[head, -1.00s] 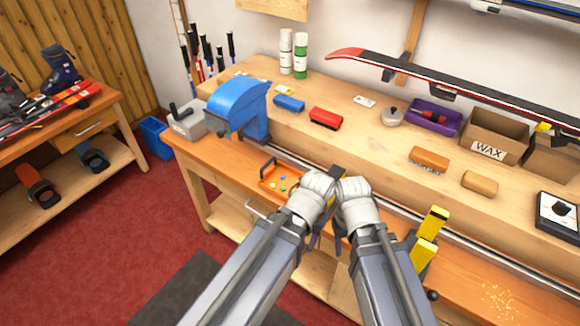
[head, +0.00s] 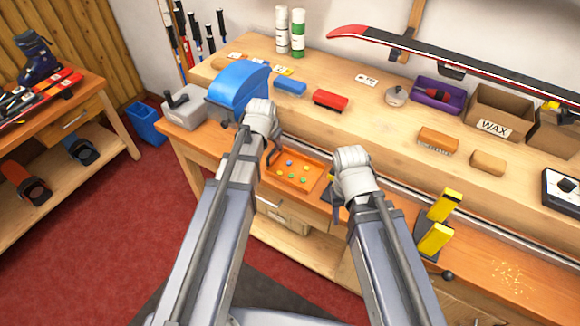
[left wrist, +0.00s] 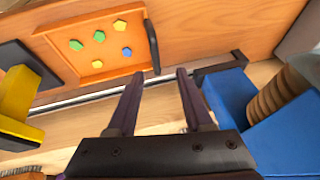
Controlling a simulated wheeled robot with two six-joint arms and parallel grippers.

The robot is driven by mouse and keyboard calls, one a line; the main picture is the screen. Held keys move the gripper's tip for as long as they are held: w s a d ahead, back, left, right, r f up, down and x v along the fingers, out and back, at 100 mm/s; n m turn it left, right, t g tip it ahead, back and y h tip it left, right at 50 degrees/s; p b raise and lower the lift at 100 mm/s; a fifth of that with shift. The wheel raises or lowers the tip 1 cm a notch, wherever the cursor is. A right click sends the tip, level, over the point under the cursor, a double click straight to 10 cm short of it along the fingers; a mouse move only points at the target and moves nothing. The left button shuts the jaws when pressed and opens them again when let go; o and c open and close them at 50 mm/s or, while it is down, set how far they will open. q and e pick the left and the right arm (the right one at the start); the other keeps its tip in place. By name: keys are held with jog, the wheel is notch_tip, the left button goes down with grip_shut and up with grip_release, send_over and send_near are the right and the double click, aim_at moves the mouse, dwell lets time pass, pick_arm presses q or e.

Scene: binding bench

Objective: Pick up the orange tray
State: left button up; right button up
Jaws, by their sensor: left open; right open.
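The orange tray (head: 297,172) lies flat on the lower front part of the bench, with several small green, yellow and blue pieces in it. It also shows in the left wrist view (left wrist: 120,62), where a dark handle (left wrist: 152,46) stands at one end. My left gripper (left wrist: 155,78) is open and empty, with the handle just beyond its fingertips and apart from them. In the head view my left gripper (head: 250,140) is left of the tray, its fingers mostly hidden. My right gripper (head: 337,212) is at the tray's right, its fingers largely hidden by the wrist.
A blue machine (head: 240,86) stands close to my left gripper. A yellow and black clamp (head: 436,225) stands right of my right arm, and another (left wrist: 22,92) stands beside the tray. Brushes and boxes sit on the raised back shelf.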

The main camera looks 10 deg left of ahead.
aim_at(275, 150)
pick_arm(q)
jog(key=shift+d+b+x, duration=0.15)
jog(key=shift+b+x, duration=1.65)
jog(key=shift+x, duration=0.2)
jog(key=shift+d+b+x, duration=0.15)
jog(key=shift+b+x, duration=1.65)
jog(key=shift+x, duration=0.2)
jog(key=shift+s, duration=0.25)
jog(key=shift+c, duration=0.3)
grip_shut()
